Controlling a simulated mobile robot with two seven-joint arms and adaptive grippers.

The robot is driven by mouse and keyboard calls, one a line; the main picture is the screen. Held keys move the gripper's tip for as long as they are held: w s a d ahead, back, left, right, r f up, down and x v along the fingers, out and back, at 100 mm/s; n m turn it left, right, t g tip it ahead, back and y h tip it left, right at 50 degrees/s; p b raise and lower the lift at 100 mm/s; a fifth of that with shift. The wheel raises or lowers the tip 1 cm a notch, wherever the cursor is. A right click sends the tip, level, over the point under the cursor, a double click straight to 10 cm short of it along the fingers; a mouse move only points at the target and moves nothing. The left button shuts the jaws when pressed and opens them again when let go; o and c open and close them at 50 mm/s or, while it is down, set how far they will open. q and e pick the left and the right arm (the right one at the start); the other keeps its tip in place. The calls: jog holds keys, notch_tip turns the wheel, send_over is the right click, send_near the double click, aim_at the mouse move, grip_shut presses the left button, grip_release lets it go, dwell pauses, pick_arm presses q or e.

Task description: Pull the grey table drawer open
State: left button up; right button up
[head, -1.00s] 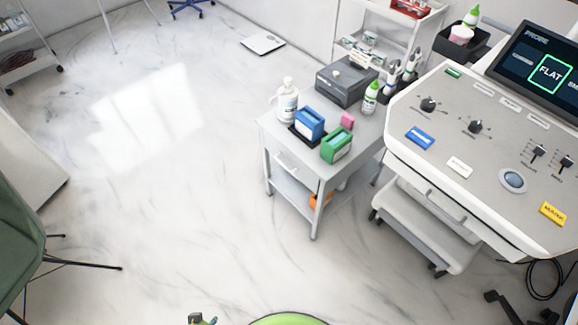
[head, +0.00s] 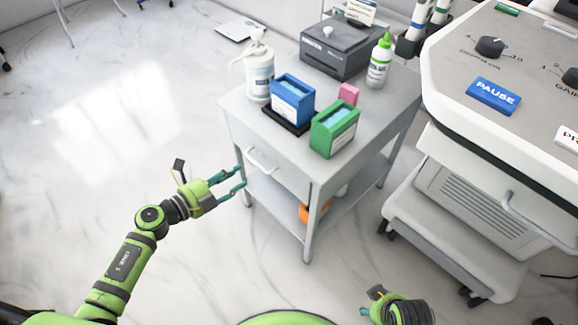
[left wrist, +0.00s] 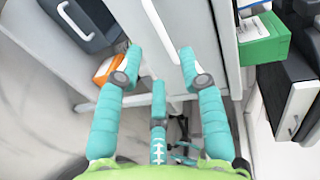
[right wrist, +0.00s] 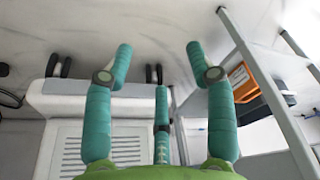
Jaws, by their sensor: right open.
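The grey table (head: 384,104) stands in the middle of the head view. Its drawer (head: 287,174) looks closed, with a pale bar handle (head: 261,161) on the front. My left gripper (head: 240,178) is open and empty, just left of and below the handle in the picture, apart from it. My right gripper (right wrist: 158,60) is open and empty, low in front of the console; only a part shows at the head view's bottom edge.
On the table stand a pump bottle (head: 259,72), a blue box (head: 292,99), a green box (head: 334,130), a pink block (head: 348,94), a green-capped bottle (head: 379,62) and a grey device (head: 335,55). The console (head: 455,215) stands close on the right.

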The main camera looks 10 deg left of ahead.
pick_arm(q)
jog(key=b+x, duration=0.1)
jog(key=x, duration=0.6)
pick_arm(e)
jog(key=shift+w+r, duration=0.15)
jog(key=shift+r, duration=1.75)
pick_arm(q)
jog(key=shift+r, duration=0.1)
grip_shut()
